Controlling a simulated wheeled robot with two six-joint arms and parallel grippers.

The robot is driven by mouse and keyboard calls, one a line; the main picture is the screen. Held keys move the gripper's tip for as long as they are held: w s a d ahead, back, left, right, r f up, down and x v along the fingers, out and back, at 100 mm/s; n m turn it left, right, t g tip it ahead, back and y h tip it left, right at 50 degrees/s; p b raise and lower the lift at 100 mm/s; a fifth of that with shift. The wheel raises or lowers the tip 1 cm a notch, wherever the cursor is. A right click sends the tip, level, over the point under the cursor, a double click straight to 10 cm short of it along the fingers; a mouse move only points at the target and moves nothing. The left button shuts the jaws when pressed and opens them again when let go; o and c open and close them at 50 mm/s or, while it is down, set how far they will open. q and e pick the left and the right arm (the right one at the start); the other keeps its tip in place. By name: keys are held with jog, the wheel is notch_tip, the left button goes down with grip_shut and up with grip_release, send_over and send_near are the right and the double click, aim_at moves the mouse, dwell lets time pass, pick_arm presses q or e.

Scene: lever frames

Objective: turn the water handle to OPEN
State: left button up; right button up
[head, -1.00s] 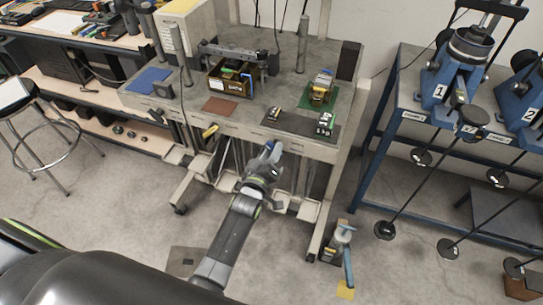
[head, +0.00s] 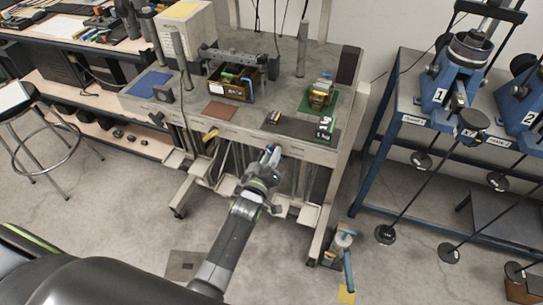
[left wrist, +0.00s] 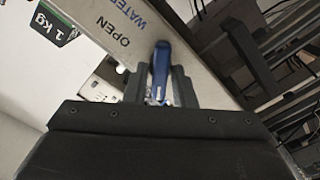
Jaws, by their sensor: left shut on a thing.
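The water handle is a blue lever (left wrist: 160,62) on the pale front rail of the bench. In the left wrist view the rail (left wrist: 95,22) carries the words WATER and OPEN beside the lever. My left gripper (left wrist: 158,90) is shut on the lever, with one dark finger on each side of it. In the head view my left gripper (head: 270,157) is at the bench's front edge, below the dark mat. The lever's lower part is hidden between the fingers. My right gripper is not in view.
The bench top (head: 262,112) holds a bin (head: 232,83), a green pad with a small device (head: 318,97), and 1 kg weights (head: 325,128). A blue rack (head: 400,110) with long levers stands right. A small floor stand (head: 341,245) is near the bench's right leg.

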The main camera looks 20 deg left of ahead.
pick_arm(q)
jog(key=shift+d+f+m+b, duration=0.1)
jog(key=shift+m+b, duration=0.25)
jog(key=shift+m, duration=3.85)
jog(key=shift+d+f+m+b, duration=0.1)
jog(key=shift+m+b, duration=0.25)
jog(key=shift+m, duration=3.85)
jog(key=o, duration=0.8)
jog(key=shift+r, duration=0.15)
jog(key=shift+s, duration=0.15)
jog(key=shift+s+a+p, duration=0.2)
jog(key=shift+s+p, duration=1.6)
jog(key=shift+s, duration=4.15)
